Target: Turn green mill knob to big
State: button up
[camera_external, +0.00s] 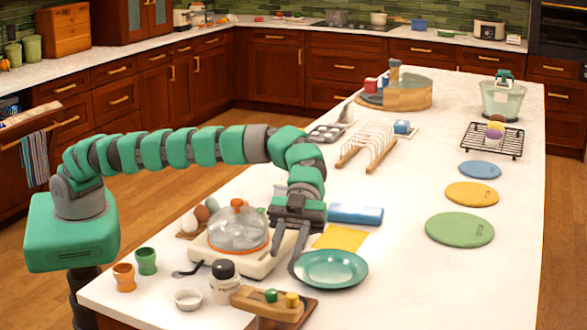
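A small green knob (271,296) sits on a light wooden block (250,303) near the front edge of the island; I take this for the mill. A yellow knob (292,300) stands just right of it. Any size markings are too small to read. My gripper (284,260) points down above the counter, behind the block and apart from it. Its two dark fingers are spread with a gap between them, and nothing shows held. It is between the glass-domed appliance (238,230) and the teal plate (331,268).
A black-lidded jar (224,285) and white bowl (188,299) stand left of the block. Orange (124,277) and green (147,262) cups are farther left. A yellow cloth (341,238) and blue box (356,214) lie behind the plate. The counter's right front is clear.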

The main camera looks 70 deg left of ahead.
aim_at(273, 290)
jog(key=p+x, duration=0.1)
jog(key=x, duration=0.8)
jog(key=shift+c, duration=0.2)
grip_shut()
